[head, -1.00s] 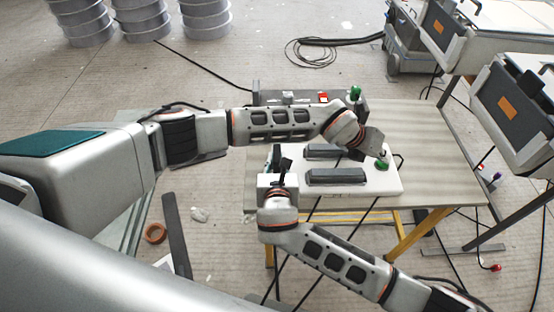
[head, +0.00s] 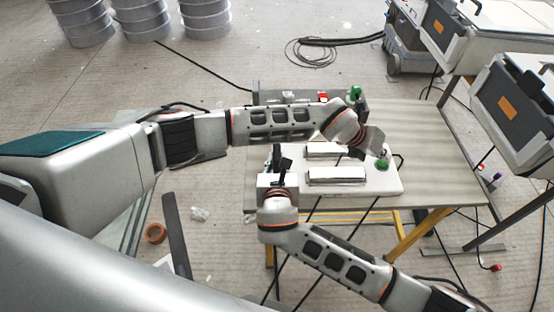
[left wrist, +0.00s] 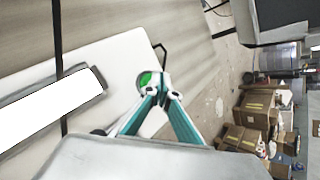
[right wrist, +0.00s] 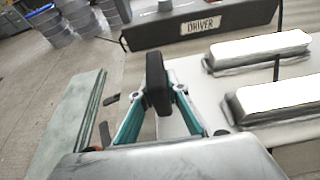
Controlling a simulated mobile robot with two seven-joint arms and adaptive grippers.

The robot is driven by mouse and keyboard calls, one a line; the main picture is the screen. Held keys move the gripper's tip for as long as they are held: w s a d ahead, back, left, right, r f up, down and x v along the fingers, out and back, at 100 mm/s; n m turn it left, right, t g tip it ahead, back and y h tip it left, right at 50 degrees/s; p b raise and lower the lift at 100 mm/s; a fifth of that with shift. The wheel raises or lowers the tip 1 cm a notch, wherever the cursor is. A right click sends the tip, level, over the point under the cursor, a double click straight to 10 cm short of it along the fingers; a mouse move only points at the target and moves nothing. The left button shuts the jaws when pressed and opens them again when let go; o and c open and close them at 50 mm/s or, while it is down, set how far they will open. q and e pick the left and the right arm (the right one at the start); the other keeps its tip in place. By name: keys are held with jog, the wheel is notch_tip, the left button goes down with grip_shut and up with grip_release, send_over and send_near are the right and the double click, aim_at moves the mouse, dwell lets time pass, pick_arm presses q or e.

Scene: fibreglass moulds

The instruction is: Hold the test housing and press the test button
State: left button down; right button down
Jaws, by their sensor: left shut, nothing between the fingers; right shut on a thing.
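The test housing (head: 393,186) is a flat white panel on the table, with two long bars on top that glow bright white. The near bar (head: 336,176) also shows in the left wrist view (left wrist: 50,110). The green test button (head: 382,165) is at the housing's right end. My left gripper (left wrist: 162,92) is shut and empty, its tips at the button, partly covering it; I cannot tell whether they touch. My right gripper (right wrist: 164,90) is shut on the black handle (right wrist: 156,80) at the housing's left end.
A dark box labelled DRIVER (right wrist: 205,27) stands behind the housing, with a green knob (head: 355,92) and a red switch (head: 323,97). The wooden table (head: 440,150) is clear to the right. Black cables run over the housing and table.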

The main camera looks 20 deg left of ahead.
aim_at(380, 163)
pick_arm(q)
jog(key=shift+r, duration=3.05)
pick_arm(e)
jog(key=c, duration=1.9)
grip_release()
jog(key=shift+s, duration=0.1)
